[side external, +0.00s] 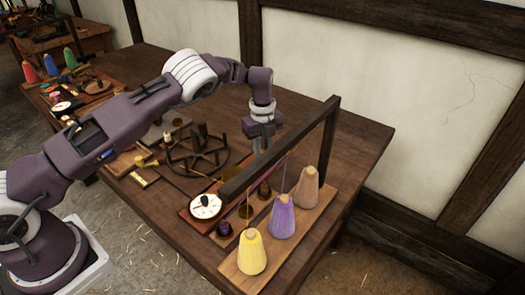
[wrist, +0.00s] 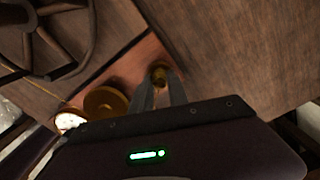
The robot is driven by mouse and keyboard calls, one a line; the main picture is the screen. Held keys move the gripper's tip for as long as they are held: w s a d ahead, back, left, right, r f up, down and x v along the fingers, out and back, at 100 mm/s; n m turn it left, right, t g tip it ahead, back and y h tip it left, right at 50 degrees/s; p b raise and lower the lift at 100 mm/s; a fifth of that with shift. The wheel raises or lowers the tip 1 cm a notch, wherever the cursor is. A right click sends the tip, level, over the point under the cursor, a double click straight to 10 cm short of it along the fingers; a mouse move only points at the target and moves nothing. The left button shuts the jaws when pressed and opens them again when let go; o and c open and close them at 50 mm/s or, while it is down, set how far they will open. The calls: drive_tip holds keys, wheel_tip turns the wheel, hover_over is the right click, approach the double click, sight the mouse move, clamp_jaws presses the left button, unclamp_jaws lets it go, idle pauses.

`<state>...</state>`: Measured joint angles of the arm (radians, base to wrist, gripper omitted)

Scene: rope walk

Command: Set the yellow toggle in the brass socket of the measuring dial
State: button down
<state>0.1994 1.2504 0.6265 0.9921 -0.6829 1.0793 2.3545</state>
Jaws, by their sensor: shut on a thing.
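My gripper (wrist: 160,80) points down and is shut on a small yellow-brass piece, the yellow toggle (wrist: 158,71) as far as I can tell. It shows only partly between the fingertips. In the side view my gripper (side external: 261,150) is behind the dark wooden beam, and its tips are partly hidden. The measuring dial (side external: 205,206), white-faced with a red mark, lies on a reddish board to the lower left of my gripper; its edge shows in the wrist view (wrist: 68,122). A round brass piece (wrist: 106,101) on that board may be the socket; I cannot tell.
A dark wooden frame (side external: 283,148) spans the table in front of my gripper. Yellow (side external: 252,252), purple (side external: 282,216) and tan (side external: 307,184) cones stand on a plank below it. A dark spoked wheel (side external: 195,152) lies left. The table's back right is clear.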

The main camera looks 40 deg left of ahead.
drive_tip(key=shift+f, duration=0.1)
drive_tip(key=c, duration=0.8)
unclamp_jaws()
wheel_tip(320, 180, up, 8)
